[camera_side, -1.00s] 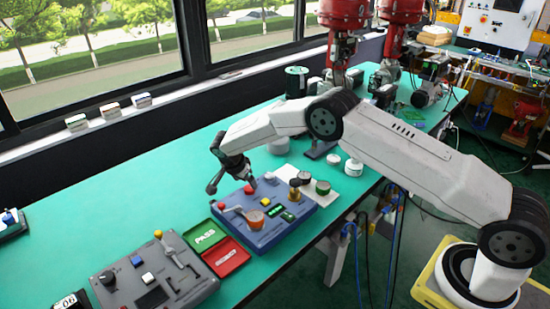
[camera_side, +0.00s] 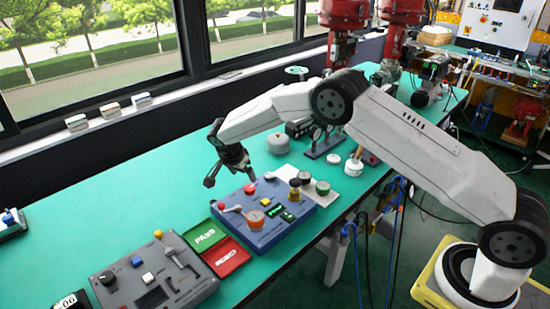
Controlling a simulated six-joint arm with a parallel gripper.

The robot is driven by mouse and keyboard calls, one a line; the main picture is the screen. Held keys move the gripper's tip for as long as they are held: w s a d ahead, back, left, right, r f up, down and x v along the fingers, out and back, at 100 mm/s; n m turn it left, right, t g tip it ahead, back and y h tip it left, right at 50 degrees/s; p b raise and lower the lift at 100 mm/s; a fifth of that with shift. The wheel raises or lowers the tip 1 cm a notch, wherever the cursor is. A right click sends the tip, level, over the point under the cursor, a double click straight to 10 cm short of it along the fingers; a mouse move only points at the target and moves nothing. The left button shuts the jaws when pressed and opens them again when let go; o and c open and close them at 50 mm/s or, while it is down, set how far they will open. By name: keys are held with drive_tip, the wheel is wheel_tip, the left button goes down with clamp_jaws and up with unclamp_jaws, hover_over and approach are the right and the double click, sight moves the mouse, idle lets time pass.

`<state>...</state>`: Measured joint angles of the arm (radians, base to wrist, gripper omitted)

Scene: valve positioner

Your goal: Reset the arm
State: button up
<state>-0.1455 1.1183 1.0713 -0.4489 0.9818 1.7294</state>
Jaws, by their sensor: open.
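My gripper (camera_side: 226,180) hangs above the green bench, over the back left of the blue control panel (camera_side: 275,222). It points down and is open, with nothing seen between its fingers. The blue panel carries a red button, a lever, an orange knob (camera_side: 256,218), a small green display and a yellow-and-dark valve part (camera_side: 295,190). My gripper appears apart from the panel. My arm crosses the right half of the view and hides part of the bench behind it.
A green PASS tray (camera_side: 204,236) and a red tray (camera_side: 227,257) lie left of the blue panel. A grey panel (camera_side: 150,280) with a knob and lever is at the front left. The bench's left middle is clear.

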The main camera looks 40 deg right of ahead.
drive_tip(key=s+r+n+y, duration=0.1)
drive_tip(key=s+r+n, duration=0.2)
drive_tip(key=s, duration=0.7)
drive_tip(key=s+d+r+n+t+y, duration=0.1)
drive_tip(key=s+r+n, duration=0.2)
drive_tip(key=s+n, duration=0.4)
drive_tip(key=s+d+r+n+y, duration=0.1)
drive_tip(key=s+r+n, duration=0.3)
drive_tip(key=s, duration=1.1)
drive_tip(key=shift+d+n+t+y, duration=0.15)
drive_tip(key=shift+n+t+y, duration=0.25)
drive_tip(key=shift+n+y, duration=0.2)
